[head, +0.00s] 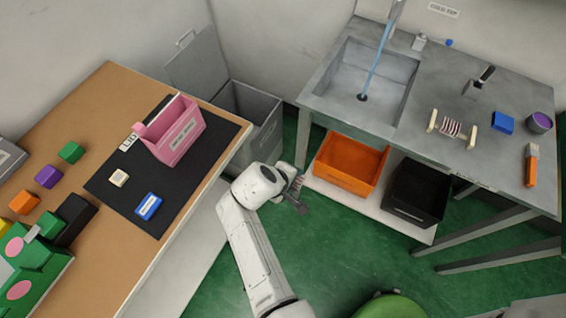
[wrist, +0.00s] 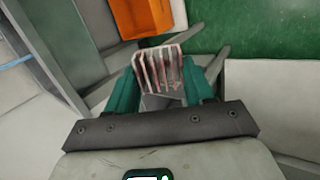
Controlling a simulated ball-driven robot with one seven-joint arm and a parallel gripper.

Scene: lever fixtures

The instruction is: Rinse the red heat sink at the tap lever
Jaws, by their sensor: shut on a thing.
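My gripper (head: 299,192) is in front of the sink bench, over the green floor between it and the brown table. In the wrist view its teal fingers (wrist: 162,88) are shut on a finned, reddish and pale block, the red heat sink (wrist: 158,66). In the head view the heat sink is small and partly hidden at my gripper. The tap spout (head: 397,12) is above the grey basin (head: 345,72), far from my gripper. A blue stream (head: 376,64) runs from it to the drain. A grey fitting with a blue-tipped lever (head: 449,43) stands behind the basin, under a COLD TAP label.
An orange bin (head: 350,166) and a black bin (head: 416,194) sit on the shelf under the bench. A striped spool-like thing (head: 452,128), blue block, purple cup and brush lie on the counter. A grey lidded bin (head: 250,112) stands left of my gripper.

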